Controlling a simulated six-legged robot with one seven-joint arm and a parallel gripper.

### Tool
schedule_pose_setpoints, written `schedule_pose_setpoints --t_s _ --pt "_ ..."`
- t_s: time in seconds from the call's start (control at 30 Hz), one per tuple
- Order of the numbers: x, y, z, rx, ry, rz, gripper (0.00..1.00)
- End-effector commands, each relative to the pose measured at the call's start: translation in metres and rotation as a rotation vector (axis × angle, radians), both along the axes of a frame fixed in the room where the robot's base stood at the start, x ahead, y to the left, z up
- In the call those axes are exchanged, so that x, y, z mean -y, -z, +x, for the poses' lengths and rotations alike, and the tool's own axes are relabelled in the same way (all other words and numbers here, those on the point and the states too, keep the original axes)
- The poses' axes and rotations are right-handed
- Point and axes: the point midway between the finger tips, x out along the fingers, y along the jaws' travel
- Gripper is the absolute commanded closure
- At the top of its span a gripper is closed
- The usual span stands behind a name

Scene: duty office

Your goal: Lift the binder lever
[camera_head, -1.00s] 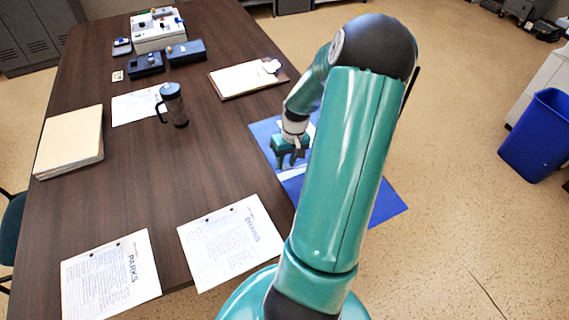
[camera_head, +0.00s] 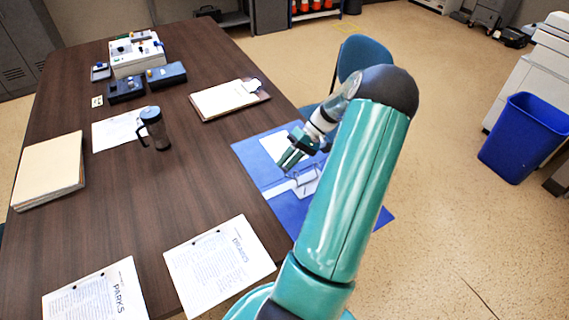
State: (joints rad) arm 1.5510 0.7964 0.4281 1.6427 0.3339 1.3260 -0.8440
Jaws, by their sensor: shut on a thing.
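The open blue binder (camera_head: 262,178) lies at the right edge of the table, its right part behind my arm. A white sheet (camera_head: 275,146) lies on its far half. The metal mechanism (camera_head: 307,184) shows near its middle. My gripper (camera_head: 287,162) is over the mechanism, tilted with its fingers pointing down and left. It is shut on the binder lever, which is small and mostly hidden by the fingers.
Two printed sheets (camera_head: 218,262) (camera_head: 95,297) lie near the front table edge. A blue chair (camera_head: 362,56) is behind my arm; a blue bin (camera_head: 522,140) stands right.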

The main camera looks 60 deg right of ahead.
Motion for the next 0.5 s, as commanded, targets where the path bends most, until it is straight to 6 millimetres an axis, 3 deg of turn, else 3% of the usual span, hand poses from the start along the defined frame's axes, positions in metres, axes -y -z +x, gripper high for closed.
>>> schedule_pose_setpoints --t_s 0.47,0.5 --pt "0.002 -0.0004 -0.0015 0.008 0.001 0.017 1.0" --pt "0.0019 -0.0004 -0.0015 0.008 0.001 0.017 0.66"
